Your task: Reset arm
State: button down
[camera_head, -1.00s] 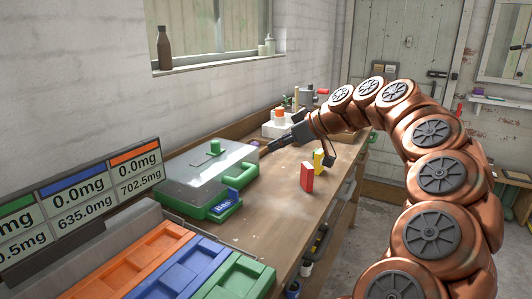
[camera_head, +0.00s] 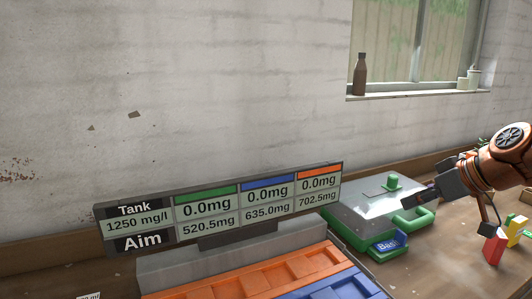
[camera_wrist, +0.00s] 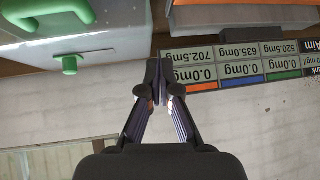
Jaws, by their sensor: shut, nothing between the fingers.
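My arm (camera_head: 510,148) reaches in from the right edge of the head view. My gripper (camera_head: 410,204) hangs over the workbench by the clear-lidded green case (camera_head: 368,197), pointing left. In the wrist view my gripper (camera_wrist: 158,70) has its fingertips together with nothing between them. That view is upside down, with the readout board (camera_wrist: 230,65) beyond the fingers to the right and the green-handled lid (camera_wrist: 50,45) to the left.
The readout board (camera_head: 225,208) stands behind orange (camera_head: 285,272) and blue (camera_head: 350,288) trays. A red block (camera_head: 493,249) and a yellow block (camera_head: 516,229) stand at right. A brown bottle (camera_head: 360,74) is on the windowsill. The air before the wall is clear.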

jog(key=s+a+f+g+h+p, duration=0.1)
jog(key=s+a+f+g+p, duration=0.15)
jog(key=s+a, duration=0.4)
jog(key=s+a+f+g+p, duration=0.2)
jog(key=s+a+g, duration=0.1)
jog(key=a, duration=0.7)
jog(key=s+f+m+g+h+p, duration=0.2)
jog(key=s+f, duration=0.2)
jog(key=s, duration=0.5)
jog(key=s+f+m+g+h+p, duration=0.2)
jog(key=s+f, duration=0.1)
jog(key=s, duration=0.6)
jog(key=shift+s+a+f+m, duration=0.3)
jog(key=shift+s+f+m, duration=0.05)
jog(key=shift+f+m, duration=0.05)
